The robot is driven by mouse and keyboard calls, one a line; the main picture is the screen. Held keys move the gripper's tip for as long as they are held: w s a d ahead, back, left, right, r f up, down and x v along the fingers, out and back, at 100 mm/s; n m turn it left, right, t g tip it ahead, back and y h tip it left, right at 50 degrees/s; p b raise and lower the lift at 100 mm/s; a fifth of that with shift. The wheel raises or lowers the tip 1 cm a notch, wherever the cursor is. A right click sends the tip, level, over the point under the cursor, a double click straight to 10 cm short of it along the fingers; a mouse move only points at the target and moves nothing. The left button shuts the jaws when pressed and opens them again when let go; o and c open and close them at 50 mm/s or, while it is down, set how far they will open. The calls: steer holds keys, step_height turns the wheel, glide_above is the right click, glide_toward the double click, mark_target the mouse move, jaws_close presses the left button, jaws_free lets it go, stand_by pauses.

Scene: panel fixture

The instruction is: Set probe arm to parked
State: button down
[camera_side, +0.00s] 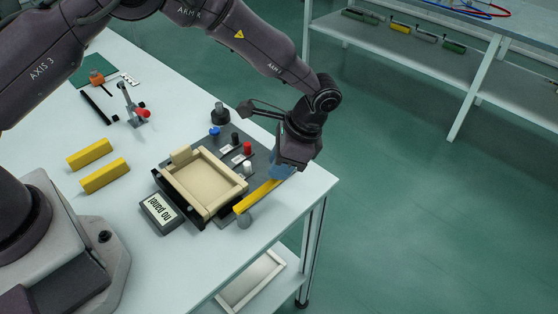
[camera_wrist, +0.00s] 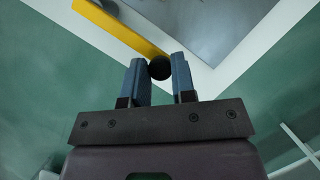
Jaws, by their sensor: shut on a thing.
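The probe arm appears to be the yellow bar (camera_side: 257,196) at the right front edge of the dark panel. One end lies by a round grey knob (camera_side: 244,221), and the other end reaches under my gripper (camera_side: 281,172). In the wrist view the yellow bar (camera_wrist: 120,27) runs from the upper left to my gripper (camera_wrist: 159,72). The blue fingers are closed around a black round knob (camera_wrist: 159,68) at the bar's end. In the side view my fingers hide this knob. No parked mark can be made out.
A cream open frame (camera_side: 207,182) sits on the panel, with blue, black, red and white knobs behind and beside it. A small dark box with an upside-down label (camera_side: 160,213) stands at left. Yellow blocks (camera_side: 104,176) lie farther left. The table's right edge is close to my gripper.

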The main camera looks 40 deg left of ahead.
steer(key=shift+d+r, duration=0.1)
steer(key=c, duration=1)
jaws_free()
steer(key=shift+o, duration=0.2)
steer(key=v, duration=1.3)
steer(key=s+a+r+n+t+h, duration=0.1)
steer(key=s+a+r+n+t, duration=0.2)
steer(key=s+a+r, duration=0.2)
steer(key=s+a+r+n+t+h, duration=0.1)
steer(key=s+a+r+n+t, duration=0.2)
steer(key=s, duration=0.9)
steer(key=s+a+r+n+t+h, duration=0.1)
steer(key=s+a+r+n+t, duration=0.1)
steer(key=s+a+r, duration=0.5)
steer(key=s+a+n, duration=0.1)
steer(key=a, duration=0.2)
steer(key=shift+s+t, duration=0.35)
steer(key=shift+t, duration=0.05)
